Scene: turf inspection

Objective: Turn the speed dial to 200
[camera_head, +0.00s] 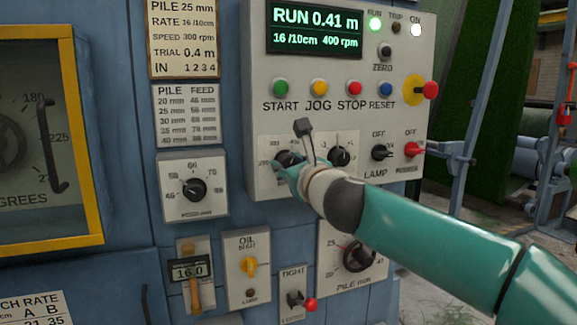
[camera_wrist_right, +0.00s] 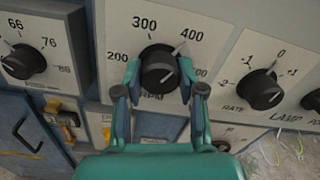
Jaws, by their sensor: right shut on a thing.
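The speed dial (camera_wrist_right: 158,72) is a black knob on a pale plate marked 200, 300 and 400, with RPM lettering partly hidden below it. Its pointer line aims up and right, toward 400. My right gripper (camera_wrist_right: 160,76) is shut on the dial, one teal finger on each side of the knob. In the head view the dial (camera_head: 286,157) is partly covered by my right gripper (camera_head: 289,170). The green display (camera_head: 315,28) reads RUN 0.41 m, 16 /10cm, 400 rpm. My left gripper is not in view.
The rate dial (camera_wrist_right: 260,90) sits close to the right of the speed dial. Another dial (camera_head: 194,189) is on a separate plate to the left. Above are START, JOG, STOP and RESET buttons (camera_head: 319,87). A lamp switch (camera_head: 381,152) is at the right.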

